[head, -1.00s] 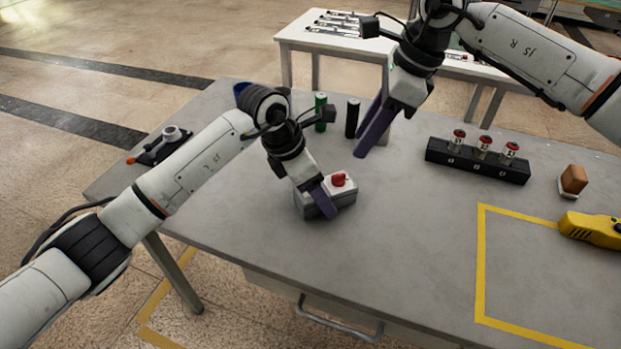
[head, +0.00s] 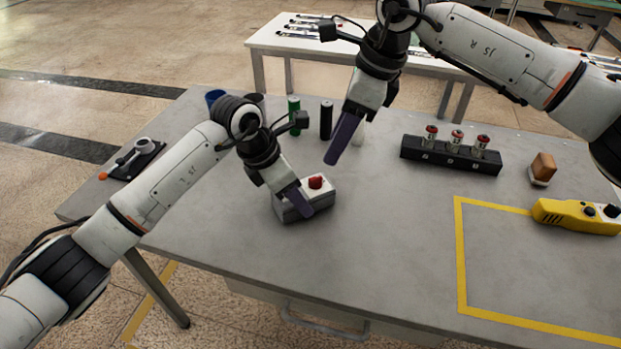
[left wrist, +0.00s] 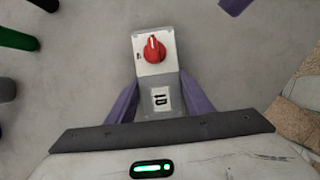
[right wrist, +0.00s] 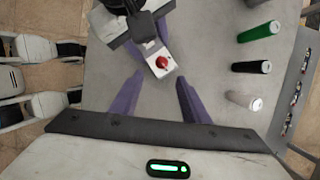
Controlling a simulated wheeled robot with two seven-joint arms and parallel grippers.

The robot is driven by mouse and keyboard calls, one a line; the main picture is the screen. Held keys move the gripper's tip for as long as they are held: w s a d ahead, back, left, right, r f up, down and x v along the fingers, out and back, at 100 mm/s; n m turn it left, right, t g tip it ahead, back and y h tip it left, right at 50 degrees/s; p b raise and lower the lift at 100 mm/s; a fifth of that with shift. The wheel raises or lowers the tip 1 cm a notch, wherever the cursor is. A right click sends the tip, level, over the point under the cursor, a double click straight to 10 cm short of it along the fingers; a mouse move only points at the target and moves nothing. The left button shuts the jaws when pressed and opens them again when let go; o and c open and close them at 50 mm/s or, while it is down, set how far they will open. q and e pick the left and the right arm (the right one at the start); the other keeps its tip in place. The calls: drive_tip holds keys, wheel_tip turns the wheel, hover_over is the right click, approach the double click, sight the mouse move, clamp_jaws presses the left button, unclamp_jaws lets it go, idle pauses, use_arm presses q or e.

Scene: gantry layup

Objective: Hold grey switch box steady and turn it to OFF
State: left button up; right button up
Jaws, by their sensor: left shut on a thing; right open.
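The grey switch box (head: 291,209) sits on the table with a red rotary knob (head: 315,181) on its top. In the left wrist view the red knob (left wrist: 154,50) has a white pointer line, and a plate marked "I0" lies nearer the wrist. My left gripper (head: 303,201) is shut on the box, one finger on each side; it also shows in the left wrist view (left wrist: 161,97). My right gripper (head: 334,152) is open and empty, above the table and up to the right of the box. In the right wrist view the knob (right wrist: 161,62) lies beyond its fingertips.
Green (head: 294,115) and black (head: 326,120) cylinders stand behind the box, near my right gripper. A black block with red-topped pieces (head: 450,157), a brown-topped block (head: 542,169) and a yellow device (head: 577,215) are to the right. The table's front middle is clear.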

sight(316, 177)
drive_tip(key=s+a+r+m+t+h, duration=0.1)
drive_tip(key=s+r+m+t, duration=0.15)
drive_tip(key=m, duration=0.65)
drive_tip(key=shift+m+t, duration=0.25)
drive_tip(key=shift+m, duration=0.05)
drive_tip(key=x, duration=1.2)
drive_tip(key=shift+s+f, duration=0.25)
drive_tip(key=shift+s, duration=0.15)
drive_tip(key=c, duration=1.1)
